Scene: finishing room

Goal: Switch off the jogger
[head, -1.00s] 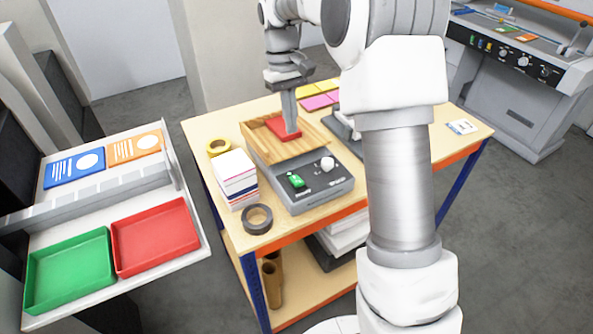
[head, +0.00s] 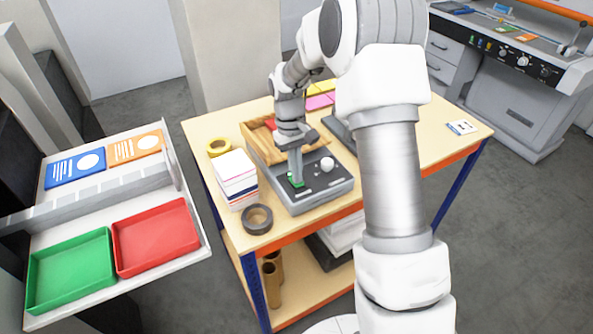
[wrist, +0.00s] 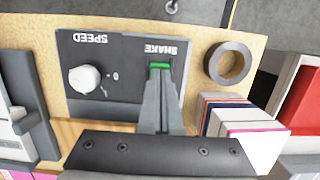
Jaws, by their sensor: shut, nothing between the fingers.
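The jogger (head: 318,199) is a grey box with a wooden tray at its back, standing on the table. Its front panel has a green rocker switch (wrist: 159,66) labelled SHAKE and a white knob (wrist: 85,79) labelled SPEED, with a 0 mark beside the knob. The knob also shows in the head view (head: 327,164). My gripper (head: 296,182) is shut and empty, pointing down with its fingertips at the green switch. The fingers hide most of the switch in both views; I cannot tell whether they touch it or which way it is tipped.
A paper stack (head: 236,176), a dark tape roll (head: 257,218) and a yellow tape roll (head: 219,147) stand left of the jogger. A red item (head: 269,123) lies in the wooden tray. A side shelf holds green (head: 70,270) and red (head: 157,238) trays. The table's right part is mostly clear.

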